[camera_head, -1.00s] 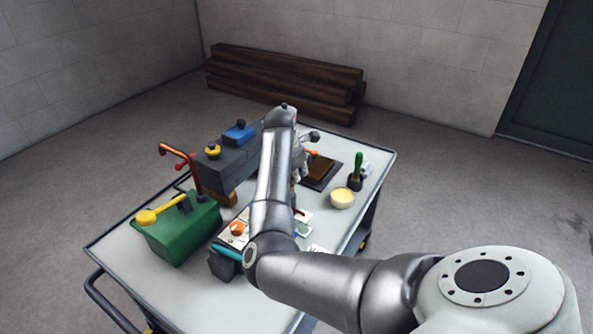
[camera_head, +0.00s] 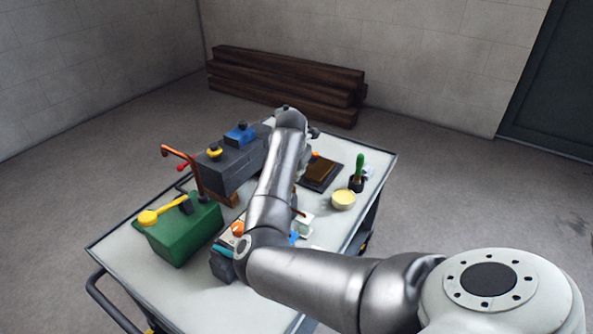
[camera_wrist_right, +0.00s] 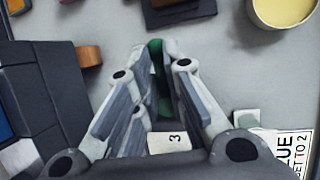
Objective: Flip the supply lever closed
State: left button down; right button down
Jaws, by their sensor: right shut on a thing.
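My right arm reaches over the cart in the head view, its gripper end low beside the dark grey machine (camera_head: 237,172) and mostly hidden by the arm. In the right wrist view my right gripper (camera_wrist_right: 153,65) is shut on an upright dark green handle (camera_wrist_right: 156,50), which stands between its fingers. The handle's lower part is hidden, and I cannot tell its tilt or whether it is the supply lever. A yellow lever (camera_head: 168,209) lies across the green box (camera_head: 185,235) at the left. My left gripper is not in view.
A cream bowl (camera_head: 343,200), a dark tray (camera_head: 320,172) and a green-handled brush (camera_head: 358,167) stand at the cart's right. A bent copper pipe (camera_head: 190,165) rises at the left. Printed cards (camera_wrist_right: 293,150) lie close to the gripper.

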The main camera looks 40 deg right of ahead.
jog(key=shift+f, duration=0.1)
jog(key=c, duration=1.5)
grip_release()
jog(key=v, duration=1.2)
